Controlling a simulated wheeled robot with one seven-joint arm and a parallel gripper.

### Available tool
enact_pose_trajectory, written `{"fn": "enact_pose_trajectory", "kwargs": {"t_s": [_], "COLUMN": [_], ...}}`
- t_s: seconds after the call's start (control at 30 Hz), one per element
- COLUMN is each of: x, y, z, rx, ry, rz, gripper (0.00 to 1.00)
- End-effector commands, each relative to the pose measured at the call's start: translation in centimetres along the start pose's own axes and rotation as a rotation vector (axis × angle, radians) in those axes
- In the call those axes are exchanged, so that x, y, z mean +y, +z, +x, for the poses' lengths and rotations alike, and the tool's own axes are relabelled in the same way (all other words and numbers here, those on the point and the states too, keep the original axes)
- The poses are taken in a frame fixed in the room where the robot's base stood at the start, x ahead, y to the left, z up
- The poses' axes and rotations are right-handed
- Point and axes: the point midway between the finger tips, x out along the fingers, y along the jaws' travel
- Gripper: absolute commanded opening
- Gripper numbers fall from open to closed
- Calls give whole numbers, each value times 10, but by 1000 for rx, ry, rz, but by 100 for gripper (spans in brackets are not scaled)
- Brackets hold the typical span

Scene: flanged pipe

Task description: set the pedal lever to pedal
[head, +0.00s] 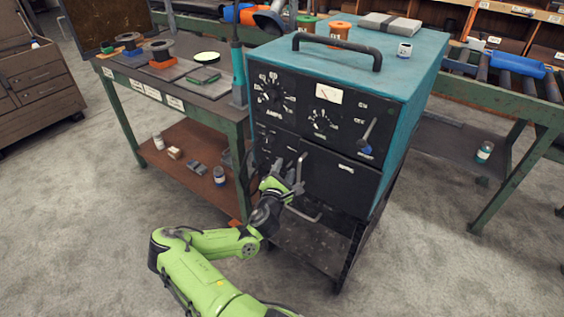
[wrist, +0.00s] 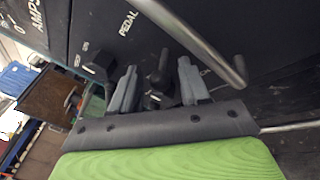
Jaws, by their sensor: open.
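The welder (head: 405,75) is a teal box with a black front panel. My gripper (head: 286,186) is at the lower left of that front. In the wrist view its two grey fingers (wrist: 157,68) are apart and point at the panel. A small dark lever (wrist: 161,72) stands between the fingers, with a gap visible on each side. The white word PEDAL (wrist: 127,22) is printed on the panel above and left of it. A second label right of the lever is partly hidden and unreadable. In the head view my gripper hides the lever.
A bent metal bar (wrist: 195,42) crosses close in front of the panel, by the right finger. A small black switch (wrist: 97,62) sits left of the lever. A green workbench (head: 215,105) stands left of the welder. Open floor (head: 110,230) lies in front.

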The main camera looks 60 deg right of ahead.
Motion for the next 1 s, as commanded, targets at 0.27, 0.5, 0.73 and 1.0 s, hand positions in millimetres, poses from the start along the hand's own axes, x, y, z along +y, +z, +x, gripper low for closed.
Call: {"fn": "enact_pose_trajectory", "kwargs": {"t_s": [0.27, 0.5, 0.73, 1.0], "x": [-2, -2, -1, 4], "y": [2, 2, 2, 7], "z": [1, 1, 1, 1], "rx": [1, 1, 1, 34], "ry": [0, 0, 0, -29], "rz": [1, 1, 2, 19], "gripper": [45, 16, 0, 0]}}
